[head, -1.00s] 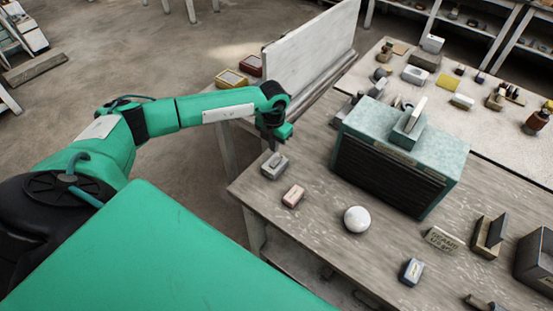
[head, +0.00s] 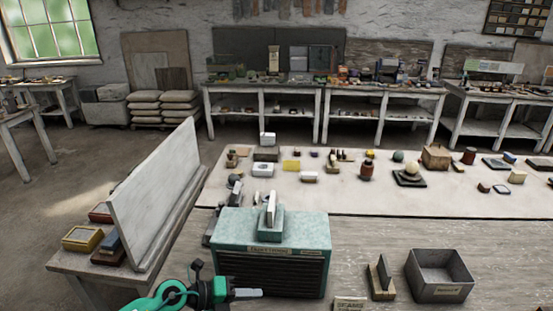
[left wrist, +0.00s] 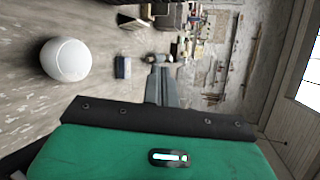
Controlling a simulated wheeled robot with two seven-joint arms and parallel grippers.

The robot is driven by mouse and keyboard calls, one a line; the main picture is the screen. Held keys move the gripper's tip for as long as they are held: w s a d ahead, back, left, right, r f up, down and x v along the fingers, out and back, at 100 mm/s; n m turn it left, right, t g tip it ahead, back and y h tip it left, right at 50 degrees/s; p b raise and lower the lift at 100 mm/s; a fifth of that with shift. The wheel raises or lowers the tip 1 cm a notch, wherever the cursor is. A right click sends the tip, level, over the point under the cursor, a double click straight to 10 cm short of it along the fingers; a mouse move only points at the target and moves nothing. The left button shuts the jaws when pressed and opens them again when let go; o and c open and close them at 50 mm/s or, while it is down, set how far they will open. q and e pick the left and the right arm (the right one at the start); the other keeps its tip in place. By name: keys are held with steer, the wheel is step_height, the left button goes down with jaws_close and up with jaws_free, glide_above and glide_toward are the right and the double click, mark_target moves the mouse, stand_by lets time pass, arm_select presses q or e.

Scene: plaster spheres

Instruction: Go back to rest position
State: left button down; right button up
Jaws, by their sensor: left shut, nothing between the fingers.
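My left gripper (head: 250,293) shows at the bottom edge of the head view, in front of the teal cabinet (head: 318,262) with the dark slatted front. It is shut and empty. In the left wrist view its closed fingers (left wrist: 162,85) point toward the wall side of the room. A white plaster sphere (left wrist: 66,59) rests on the worn wooden table there, apart from the fingers. The sphere is outside the head view. A small blue-grey block (left wrist: 122,67) lies between the sphere and the fingers. My right gripper is in neither view.
A white upright board (head: 155,200) stands left of the cabinet, with small boxes (head: 82,238) beside it. A grey open bin (head: 440,275) and an angled wooden holder (head: 381,278) stand at right. Many small items cover the pale table (head: 330,195) behind.

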arm_select(q)
step_height(320, 180, up, 6)
steer(key=d+n+t+h, duration=0.2)
steer(key=n+t, duration=0.3)
steer(key=a+r+n+t+y, duration=0.2)
steer(key=a+n+t+y, duration=0.9)
steer(key=n, duration=0.7)
steer(key=s+a+f+n+g+y, duration=0.65)
steer(key=s+f+n+g, duration=0.2)
steer(key=s+f, duration=0.2)
steer(key=s+f+n+g+h, duration=0.1)
steer(key=s+f+g, duration=0.25)
steer(key=s, duration=0.45)
steer(key=s+f+n+g+h, duration=0.1)
steer(key=s+f+g, duration=0.1)
steer(key=s+g, duration=0.45)
step_height(320, 180, down, 32)
steer(key=s+b, duration=0.2)
steer(key=s+a+f+b, duration=0.1)
steer(key=s+a+f, duration=0.1)
steer(key=s+f, duration=0.7)
steer(key=s+a+f+b, duration=0.1)
steer(key=s+a+f, duration=0.1)
steer(key=s+f, duration=0.8)
step_height(320, 180, down, 3)
steer(key=shift+s+f+m+g, duration=0.15)
steer(key=shift+s+m+g, duration=0.15)
steer(key=shift+m+g, duration=0.05)
